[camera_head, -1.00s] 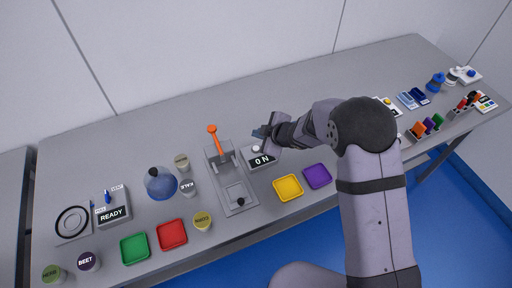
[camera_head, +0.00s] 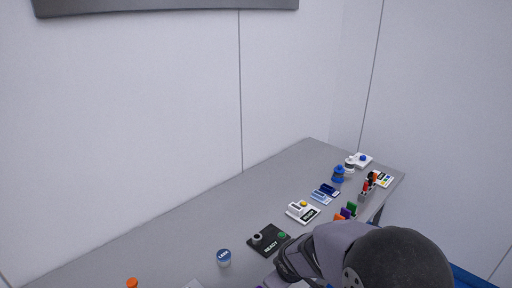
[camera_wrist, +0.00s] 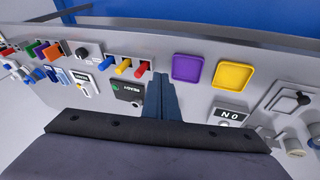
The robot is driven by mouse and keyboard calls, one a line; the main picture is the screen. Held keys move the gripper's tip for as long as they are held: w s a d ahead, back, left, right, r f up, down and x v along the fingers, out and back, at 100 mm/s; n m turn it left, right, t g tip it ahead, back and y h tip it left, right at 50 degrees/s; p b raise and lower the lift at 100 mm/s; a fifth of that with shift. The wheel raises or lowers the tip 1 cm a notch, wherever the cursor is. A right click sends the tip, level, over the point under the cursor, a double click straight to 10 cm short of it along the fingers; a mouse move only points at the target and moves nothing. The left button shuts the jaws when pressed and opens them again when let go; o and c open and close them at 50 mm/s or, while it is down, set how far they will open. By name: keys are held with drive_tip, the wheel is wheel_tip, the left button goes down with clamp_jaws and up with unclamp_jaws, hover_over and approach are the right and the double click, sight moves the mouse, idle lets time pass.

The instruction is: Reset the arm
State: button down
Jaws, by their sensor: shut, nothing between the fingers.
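My gripper (camera_wrist: 160,80) shows in the wrist view with its two dark blue-grey fingers together and nothing between them. It is over the grey table (camera_wrist: 200,100), between a black box reading READY (camera_wrist: 127,91) and a purple tray (camera_wrist: 187,68); its height above the table is hard to tell. In the head view, my arm fills the lower right, and the gripper's fingers cannot be made out. The READY box (camera_head: 268,241) lies close to the dark wrist part of the arm there.
A yellow tray (camera_wrist: 232,77) and a white box with a dark display (camera_wrist: 231,115) lie right of the fingers in the wrist view. A blue-lidded tub (camera_head: 223,257) stands left of the READY box. Several small devices, including a white one (camera_head: 302,212), line the table's far end.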

drive_tip(key=s+d+m+g, duration=0.2)
drive_tip(key=s+d+m, duration=0.1)
drive_tip(key=s, duration=0.7)
drive_tip(key=s+d+m+g, duration=0.2)
drive_tip(key=s+d+m, duration=0.1)
drive_tip(key=s, duration=0.6)
drive_tip(key=shift+s+d+r+m+g+b, duration=0.3)
drive_tip(key=shift+s+d+m+g+b, duration=0.1)
drive_tip(key=shift+m, duration=0.5)
